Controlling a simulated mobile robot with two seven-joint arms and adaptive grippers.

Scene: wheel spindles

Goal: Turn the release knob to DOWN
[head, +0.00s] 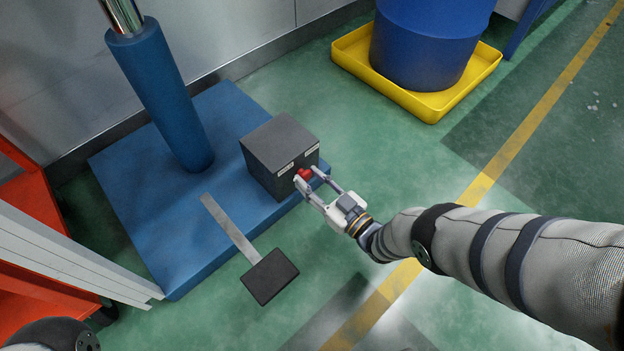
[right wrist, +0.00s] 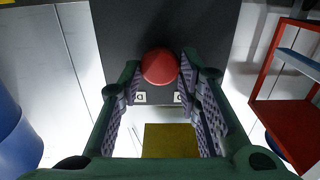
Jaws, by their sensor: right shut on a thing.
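The release knob (head: 304,174) is red and sits on the front face of a dark grey box (head: 281,143). Two small white labels are on that face; their text is too small to read surely. My right gripper (head: 311,178) has its fingers on either side of the knob and is shut on it. In the right wrist view the round knob (right wrist: 160,67) sits between the two fingertips (right wrist: 161,72), against the dark box face. The knob's pointing direction cannot be made out. My left gripper is not in view.
The box stands on a blue base (head: 135,190) with a blue column (head: 165,95). A foot pedal (head: 270,277) sticks out in front. A blue drum (head: 425,40) stands in a yellow tray (head: 432,112) behind. A red frame (head: 20,205) is at left. The green floor at right is clear.

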